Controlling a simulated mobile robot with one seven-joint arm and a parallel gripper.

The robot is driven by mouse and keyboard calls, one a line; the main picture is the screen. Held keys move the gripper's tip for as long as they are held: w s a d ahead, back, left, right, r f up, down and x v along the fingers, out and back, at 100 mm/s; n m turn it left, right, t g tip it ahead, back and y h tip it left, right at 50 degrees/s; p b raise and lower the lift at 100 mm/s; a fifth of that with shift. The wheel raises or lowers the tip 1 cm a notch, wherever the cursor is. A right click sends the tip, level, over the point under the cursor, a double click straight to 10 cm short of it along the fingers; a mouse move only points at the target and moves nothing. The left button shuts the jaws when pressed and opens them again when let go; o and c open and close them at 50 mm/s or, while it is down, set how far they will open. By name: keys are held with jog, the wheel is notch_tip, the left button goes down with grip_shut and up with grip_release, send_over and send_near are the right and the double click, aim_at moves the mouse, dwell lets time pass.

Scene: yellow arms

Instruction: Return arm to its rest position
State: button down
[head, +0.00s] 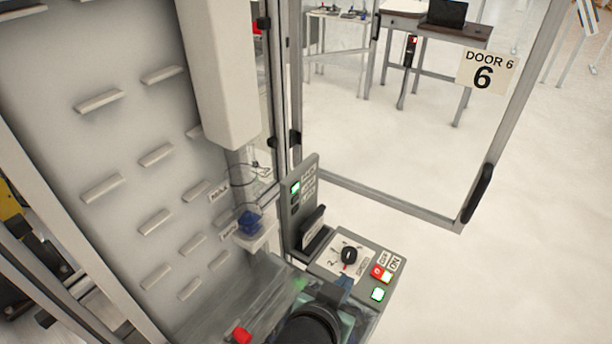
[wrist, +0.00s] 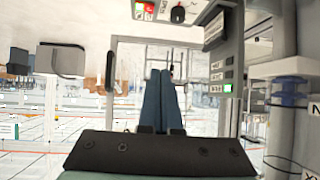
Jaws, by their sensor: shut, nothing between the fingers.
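My gripper (wrist: 160,74) shows in the wrist view as two blue fingers pressed together, with nothing between them. The fingers point away from the camera, and a framed glass door stands beyond them. In the head view my dark arm link (head: 310,326) is at the bottom edge, just in front of the control panel (head: 322,262). The fingers are hard to make out there, and most of the arm is out of view.
The panel carries a black knob (head: 348,256), a red-and-lit switch (head: 381,273) and a green-lit button (head: 378,294). A blue part (head: 249,222) is at the left. The door labelled 6 (head: 485,72) has a dark handle (head: 478,193). Open floor lies beyond.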

jog(key=w+a+r+n+t+y, duration=0.1)
jog(key=w+r+t, duration=0.15)
jog(key=r, duration=0.65)
jog(key=w+a+r+n+t, duration=0.1)
jog(key=r+t, duration=0.3)
jog(key=r, duration=0.5)
jog(key=w+a+r+n+t+y, duration=0.1)
jog(key=w+r+t, duration=0.15)
jog(key=r, duration=0.65)
jog(key=s+a+r+n+t+y, duration=0.1)
jog(key=s+r+t, duration=0.3)
jog(key=r, duration=0.7)
jog(key=s+a+r+n+t+y+b, duration=0.1)
jog(key=s+r+t, duration=0.3)
jog(key=s+r, duration=0.4)
notch_tip(320, 180, up, 4)
jog(key=shift+a+n+y+b, duration=0.3)
jog(key=shift+a+y, duration=0.05)
jog(key=shift+y, duration=0.15)
